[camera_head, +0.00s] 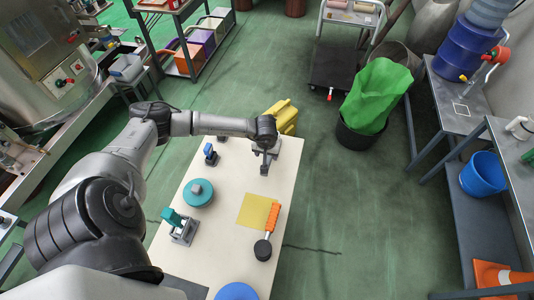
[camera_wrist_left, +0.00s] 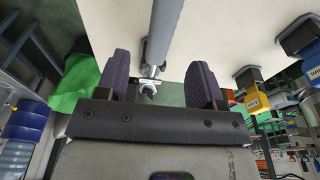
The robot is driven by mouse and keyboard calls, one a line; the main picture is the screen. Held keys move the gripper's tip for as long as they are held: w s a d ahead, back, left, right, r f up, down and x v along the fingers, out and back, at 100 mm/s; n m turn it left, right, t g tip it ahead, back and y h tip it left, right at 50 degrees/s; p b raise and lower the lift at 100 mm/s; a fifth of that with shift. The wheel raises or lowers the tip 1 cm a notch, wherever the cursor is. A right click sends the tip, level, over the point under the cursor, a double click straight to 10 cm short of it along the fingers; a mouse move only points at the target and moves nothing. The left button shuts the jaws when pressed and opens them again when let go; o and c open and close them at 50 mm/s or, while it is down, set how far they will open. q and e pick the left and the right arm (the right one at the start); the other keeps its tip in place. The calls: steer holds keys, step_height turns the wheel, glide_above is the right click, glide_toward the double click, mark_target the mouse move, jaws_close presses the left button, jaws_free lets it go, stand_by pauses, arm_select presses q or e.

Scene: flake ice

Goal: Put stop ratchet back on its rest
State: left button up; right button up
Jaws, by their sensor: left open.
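My left gripper (camera_head: 266,168) is over the far right corner of the pale table. In the left wrist view the gripper (camera_wrist_left: 160,72) is open, with dark fingers apart. A grey bar (camera_wrist_left: 163,32) with a silver end shows between the fingers; I cannot tell whether it touches either one. My right gripper is not in view.
On the table (camera_head: 221,240) are a teal disc (camera_head: 198,198), a green-topped fixture (camera_head: 182,230), a small blue-topped piece (camera_head: 210,155), a yellow sheet (camera_head: 252,209), and an orange-handled tool (camera_head: 272,218).

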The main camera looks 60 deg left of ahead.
arm_select(q)
steer(key=shift+r, duration=0.5)
steer(key=shift+r, duration=0.25)
step_height(320, 180, up, 13)
steer(key=s+d+b, duration=0.1)
steer(key=shift+s+d, duration=0.2)
steer(key=shift+d, duration=0.05)
steer(key=shift+r, duration=0.1)
stand_by(0.5)
